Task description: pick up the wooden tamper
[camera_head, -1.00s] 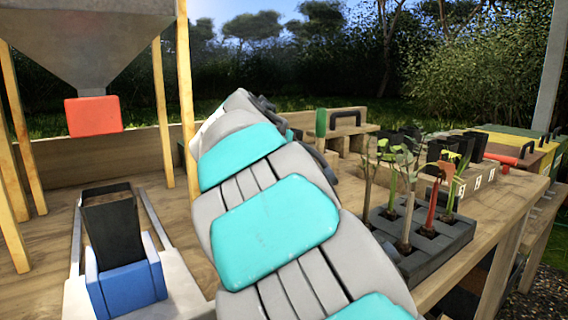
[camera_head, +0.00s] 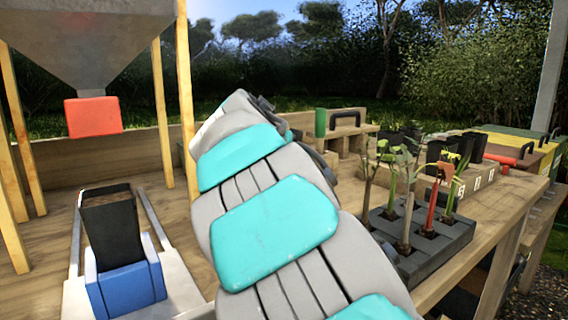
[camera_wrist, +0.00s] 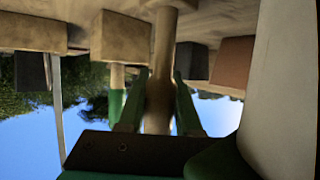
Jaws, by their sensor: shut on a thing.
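The wooden tamper (camera_wrist: 161,50) shows in the wrist view as a pale round wooden shaft running up the middle of the picture, wider near the top edge. My gripper (camera_wrist: 160,75) has its two green fingers on either side of this shaft and is shut on it. The tamper's ends are not clearly seen. In the head view my grey and turquoise arm hides the gripper and the tamper.
A green-ended thing with a wooden part (camera_wrist: 117,90) stands beside the left finger. The wooden rack (camera_head: 345,143) lies behind my arm. Seedlings fill a dark tray (camera_head: 440,240) at right. A dark pot (camera_head: 110,230) sits in a blue holder (camera_head: 128,288) under the hopper (camera_head: 100,40).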

